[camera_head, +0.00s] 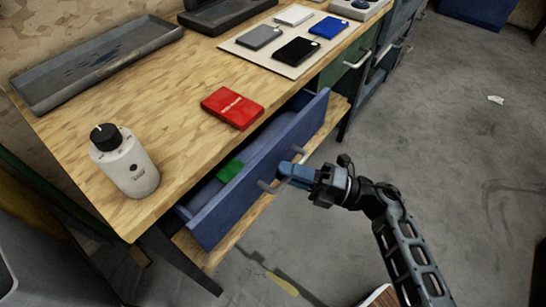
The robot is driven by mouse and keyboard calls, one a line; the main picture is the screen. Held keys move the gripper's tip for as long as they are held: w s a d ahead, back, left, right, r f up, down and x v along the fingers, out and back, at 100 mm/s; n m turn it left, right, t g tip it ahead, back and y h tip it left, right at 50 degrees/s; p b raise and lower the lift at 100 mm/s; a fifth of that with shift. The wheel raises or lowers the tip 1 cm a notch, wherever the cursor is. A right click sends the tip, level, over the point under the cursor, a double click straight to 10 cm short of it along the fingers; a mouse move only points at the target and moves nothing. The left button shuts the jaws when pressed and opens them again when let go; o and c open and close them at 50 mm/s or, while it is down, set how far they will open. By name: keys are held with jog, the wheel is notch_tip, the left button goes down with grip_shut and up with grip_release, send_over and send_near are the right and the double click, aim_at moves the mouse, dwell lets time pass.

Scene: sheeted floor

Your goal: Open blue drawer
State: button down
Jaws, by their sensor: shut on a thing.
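The blue drawer (222,214) stands pulled out from under the wooden workbench top, in the middle of the head view. Its inside shows, with a green item (230,171) lying in it. A pale bar handle (268,187) is on its front face. My gripper (285,174) reaches in from the right and is shut on the handle at its upper right part. The fingertips partly hide the handle there.
On the workbench (165,110) are a red box (232,108), a white bottle with a black cap (124,161), a grey tray (95,65) and a board (275,59) with several small cases. A green drawer (345,66) is further right. Grey floor (450,150) at right is mostly clear.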

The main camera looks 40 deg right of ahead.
jog(key=s+d, duration=0.2)
jog(key=s, duration=0.6)
jog(key=s+d, duration=0.3)
jog(key=s, duration=0.5)
jog(key=shift+s+d, duration=0.25)
jog(key=c, duration=1.1)
grip_release()
jog(key=shift+s, duration=0.1)
jog(key=v, duration=0.7)
jog(key=shift+s+d+f, duration=0.15)
jog(key=shift+s+d, duration=0.05)
